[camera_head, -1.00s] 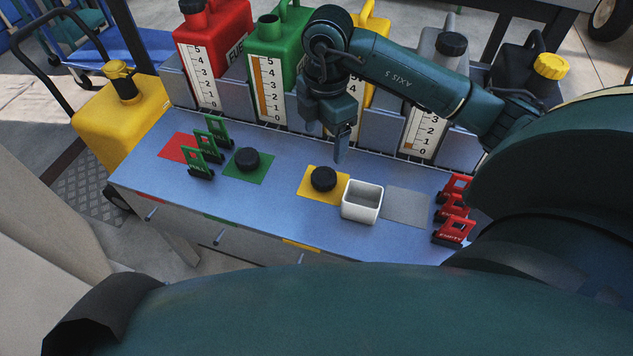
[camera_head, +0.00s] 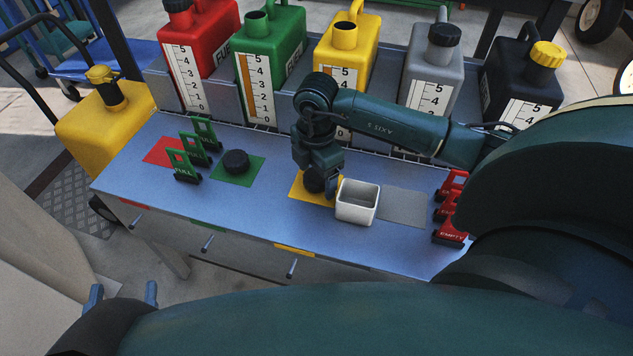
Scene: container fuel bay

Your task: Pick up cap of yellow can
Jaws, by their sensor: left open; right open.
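The yellow can (camera_head: 362,58) stands in the rack at the back, its neck open and uncapped. A black cap (camera_head: 312,184) is on the yellow square (camera_head: 299,191) on the bench, mostly covered by my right gripper. My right gripper (camera_head: 319,180) points down right at this cap and is open; its fingertips are hard to make out, so I cannot tell whether they touch the cap. My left gripper (camera_head: 121,294) is open and empty at the bottom left, in front of the bench and far from the cap.
A white box (camera_head: 358,203) stands just right of the yellow square. Another black cap (camera_head: 236,161) lies on the green square. Green stands (camera_head: 185,168) are at the left, red stands (camera_head: 450,223) at the right. Red, green, grey and black cans line the back.

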